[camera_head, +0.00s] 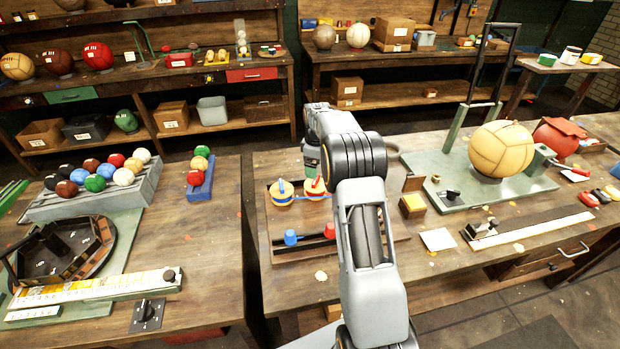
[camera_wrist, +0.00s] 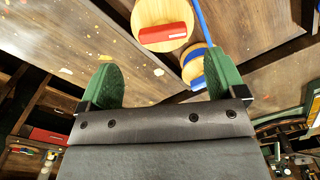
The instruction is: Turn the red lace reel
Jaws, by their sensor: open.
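The red lace reel (camera_head: 315,188) has a round pale wooden disc and a red grip bar. It stands on the board at the middle bench, partly covered by my arm in the head view. In the wrist view the red reel (camera_wrist: 163,36) is at the top middle, its upper edge cut off. The blue reel (camera_head: 283,191) stands to its left; in the wrist view the blue reel (camera_wrist: 194,66) is to the right. My gripper (camera_wrist: 163,84) is open, its green fingers wide apart and empty, with the red reel beyond the gap.
Blue and red knobs (camera_head: 290,237) stand on the front of the board. A tan ball (camera_head: 500,149) rests on the green stand to the right. A rack of several balls (camera_head: 100,190) is at the left. A gap separates the two benches.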

